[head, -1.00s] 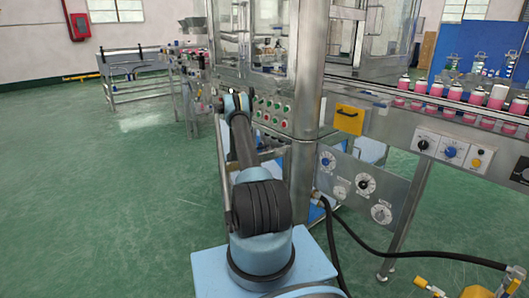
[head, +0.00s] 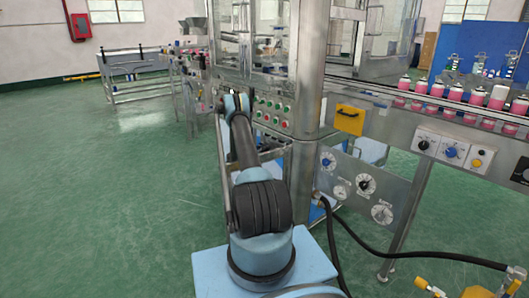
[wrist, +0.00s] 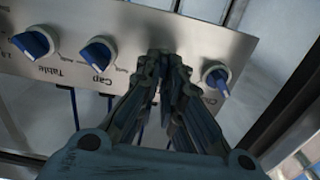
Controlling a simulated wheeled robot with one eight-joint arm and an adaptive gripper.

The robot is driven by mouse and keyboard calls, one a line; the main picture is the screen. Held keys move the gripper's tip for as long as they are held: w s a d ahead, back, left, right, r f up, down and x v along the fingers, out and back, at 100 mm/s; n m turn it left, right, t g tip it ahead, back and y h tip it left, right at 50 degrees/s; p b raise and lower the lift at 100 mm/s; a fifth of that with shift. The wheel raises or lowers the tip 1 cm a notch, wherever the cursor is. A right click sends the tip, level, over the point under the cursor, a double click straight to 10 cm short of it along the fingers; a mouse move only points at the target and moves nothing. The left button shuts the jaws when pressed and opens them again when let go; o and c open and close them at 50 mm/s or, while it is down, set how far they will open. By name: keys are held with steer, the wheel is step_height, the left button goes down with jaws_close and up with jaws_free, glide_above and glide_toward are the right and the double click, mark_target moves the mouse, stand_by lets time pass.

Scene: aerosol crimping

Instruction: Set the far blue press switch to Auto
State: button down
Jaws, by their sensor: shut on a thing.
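In the wrist view, a metal panel (wrist: 140,20) carries a row of blue switches, seen upside down. One switch (wrist: 34,43) is labelled Table and another (wrist: 98,52) is labelled Cap. A further blue switch (wrist: 216,80) stands right of my gripper, its label partly hidden. My gripper (wrist: 167,60) is at the panel between the Cap switch and the right one. Its fingers are closed together on the press switch, which they hide along with its label, so I cannot read its setting. In the head view my gripper is hidden beyond my arm.
The machine's corner post (head: 305,110) and a panel of red and green buttons (head: 272,112) stand right of my arm. A conveyor (head: 440,105) with pink cans is at the right. Green floor (head: 110,190) is clear at the left.

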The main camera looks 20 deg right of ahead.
steer(key=n, duration=0.8)
steer(key=shift+w+d+f+n, duration=0.1)
steer(key=shift+w+n, duration=0.05)
steer(key=shift+n, duration=0.45)
steer(key=c, duration=1.7)
jaws_free()
steer(key=shift+w, duration=0.1)
steer(key=shift+a, duration=0.2)
steer(key=v, duration=1.1)
steer(key=shift+a, duration=0.4)
